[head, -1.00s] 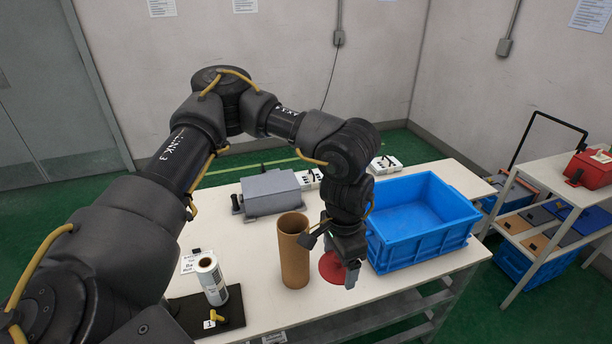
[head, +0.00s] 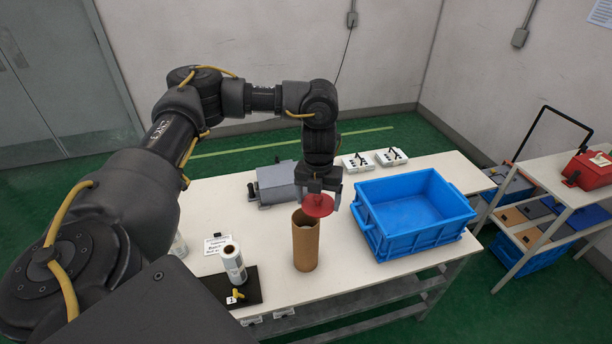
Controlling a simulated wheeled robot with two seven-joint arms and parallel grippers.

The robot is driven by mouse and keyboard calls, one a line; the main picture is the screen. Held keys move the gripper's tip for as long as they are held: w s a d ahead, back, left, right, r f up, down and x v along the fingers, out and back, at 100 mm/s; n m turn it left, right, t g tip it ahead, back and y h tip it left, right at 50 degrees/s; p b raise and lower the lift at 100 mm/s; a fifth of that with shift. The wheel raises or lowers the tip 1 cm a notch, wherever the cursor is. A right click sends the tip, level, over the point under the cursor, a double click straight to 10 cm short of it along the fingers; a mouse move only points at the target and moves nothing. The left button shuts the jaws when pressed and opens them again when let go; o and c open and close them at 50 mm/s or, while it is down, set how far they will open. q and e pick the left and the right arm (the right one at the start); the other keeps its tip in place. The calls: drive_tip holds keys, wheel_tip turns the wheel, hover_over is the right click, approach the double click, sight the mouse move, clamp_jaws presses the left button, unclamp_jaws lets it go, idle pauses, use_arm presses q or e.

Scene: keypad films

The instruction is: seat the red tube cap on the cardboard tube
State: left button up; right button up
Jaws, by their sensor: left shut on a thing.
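The red tube cap (head: 317,206) is a round red disc. My left gripper (head: 318,190) is shut on it and holds it above and slightly right of the cardboard tube's open top. The cardboard tube (head: 305,243) stands upright on the white table, its mouth open toward me. The cap looks apart from the tube, though its lower edge comes close to the tube's rim in the picture. My right gripper is not in view.
A blue crate (head: 372,236) stands right of the tube. A grey box (head: 275,180) lies behind my gripper. A white roll (head: 233,264) stands on a black base at the left front. A shelf cart with a red box (head: 588,170) is at the far right.

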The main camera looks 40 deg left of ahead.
sight(306, 197)
use_arm(q)
drive_tip(key=a+m, duration=0.1)
drive_tip(key=a+r+m+p, duration=0.1)
drive_tip(key=m, duration=0.1)
drive_tip(key=a+m, duration=0.1)
drive_tip(key=shift+a+r+m+p, duration=0.2)
drive_tip(key=shift+r+m+p, duration=0.05)
drive_tip(key=shift+m+p, duration=0.15)
drive_tip(key=shift+a+m, duration=0.4)
drive_tip(key=shift+m, duration=0.3)
drive_tip(key=shift+r+p, duration=0.1)
drive_tip(key=shift+p, duration=0.3)
drive_tip(key=shift+f+b, duration=2.9)
drive_tip(key=shift+f, duration=1.55)
drive_tip(key=shift+f+b, duration=0.4)
drive_tip(key=shift+f, duration=0.25)
